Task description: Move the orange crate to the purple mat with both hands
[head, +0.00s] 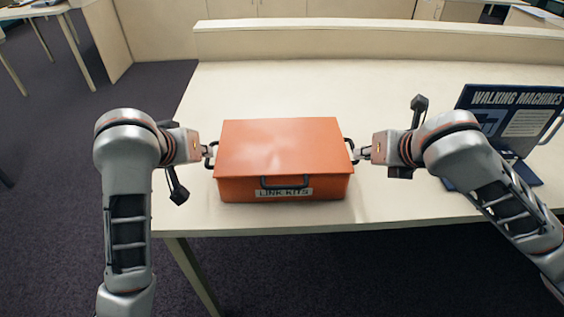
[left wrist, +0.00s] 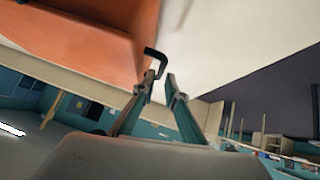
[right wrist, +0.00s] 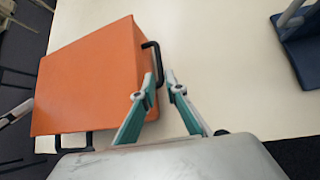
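The orange crate (head: 280,150), lidded and labelled "LINK KITS", is level over the front left of the pale table (head: 420,85). I cannot tell whether it touches the tabletop. It has dark handles on its sides and front. The purple mat is not in view.
A dark blue display board (head: 515,120) reading "WALKING MACHINES" stands at the table's right, partly behind my right arm. A raised ledge (head: 380,40) runs along the back edge. The tabletop between crate and board is clear. The front edge is close to the crate.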

